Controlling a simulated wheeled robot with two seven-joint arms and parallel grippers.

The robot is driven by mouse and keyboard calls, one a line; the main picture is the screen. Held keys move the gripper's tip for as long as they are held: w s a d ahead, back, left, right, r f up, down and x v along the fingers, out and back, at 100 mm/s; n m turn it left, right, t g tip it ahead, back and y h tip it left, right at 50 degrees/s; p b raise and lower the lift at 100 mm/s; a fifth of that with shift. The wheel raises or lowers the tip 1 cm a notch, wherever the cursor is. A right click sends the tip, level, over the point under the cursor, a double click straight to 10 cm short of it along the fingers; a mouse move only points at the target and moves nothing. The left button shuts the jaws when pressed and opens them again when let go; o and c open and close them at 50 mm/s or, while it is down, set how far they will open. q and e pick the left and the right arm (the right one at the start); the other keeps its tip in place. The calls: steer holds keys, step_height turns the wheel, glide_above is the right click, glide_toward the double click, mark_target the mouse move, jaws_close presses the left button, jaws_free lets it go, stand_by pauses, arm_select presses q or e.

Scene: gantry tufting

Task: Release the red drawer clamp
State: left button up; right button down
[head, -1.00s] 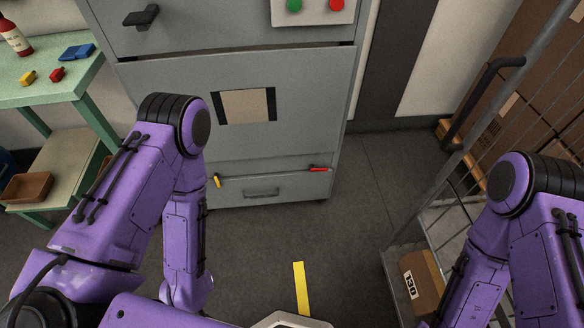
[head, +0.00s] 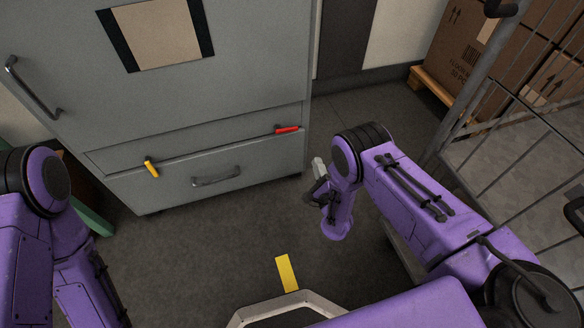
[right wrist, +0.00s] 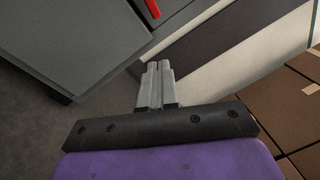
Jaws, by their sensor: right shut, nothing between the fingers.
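The red drawer clamp (head: 286,129) lies about level across the top right corner of the bottom drawer (head: 150,193) of the grey cabinet. It also shows at the top of the right wrist view (right wrist: 153,8). A yellow clamp (head: 151,168) sits tilted at the drawer's top left. The drawer looks closed. My right gripper (head: 318,163) is right of the red clamp and apart from it. In the right wrist view its fingers (right wrist: 158,66) are together and empty. My left arm is at the left edge, its gripper out of view.
A wire cage cart (head: 470,120) stands at the right, with cardboard boxes (head: 470,50) on a pallet behind it. A yellow floor strip (head: 286,272) lies in front of me. The floor before the drawer is clear.

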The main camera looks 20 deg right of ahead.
arm_select(q)
step_height(320, 180, down, 17)
steer(key=s+a+m+g+b, duration=0.1)
steer(key=s+m+g+b, duration=0.1)
steer(key=b, duration=1.1)
arm_select(e)
steer(key=w+a+f+m+t+h, duration=0.1)
steer(key=w+a+f+m+t, duration=0.55)
steer(key=m, duration=0.85)
arm_select(q)
steer(key=w+a+f+t+b, duration=0.1)
steer(key=w, duration=0.1)
steer(key=w+a+f+t+b, duration=0.1)
steer(key=w+a+f+b, duration=0.1)
steer(key=shift+w+a+t+y, duration=0.1)
steer(key=shift+a+t+y, duration=0.2)
steer(key=shift+t+y, duration=0.1)
steer(key=shift+w+a+f+t, duration=0.15)
steer(key=shift+w+a+t, duration=0.05)
steer(key=shift+w+t, duration=0.15)
arm_select(e)
steer(key=d+x, duration=0.1)
steer(key=x, duration=0.7)
steer(key=shift+d+r+t, duration=0.15)
steer(key=shift+r+t, duration=0.3)
steer(key=shift+r, duration=0.1)
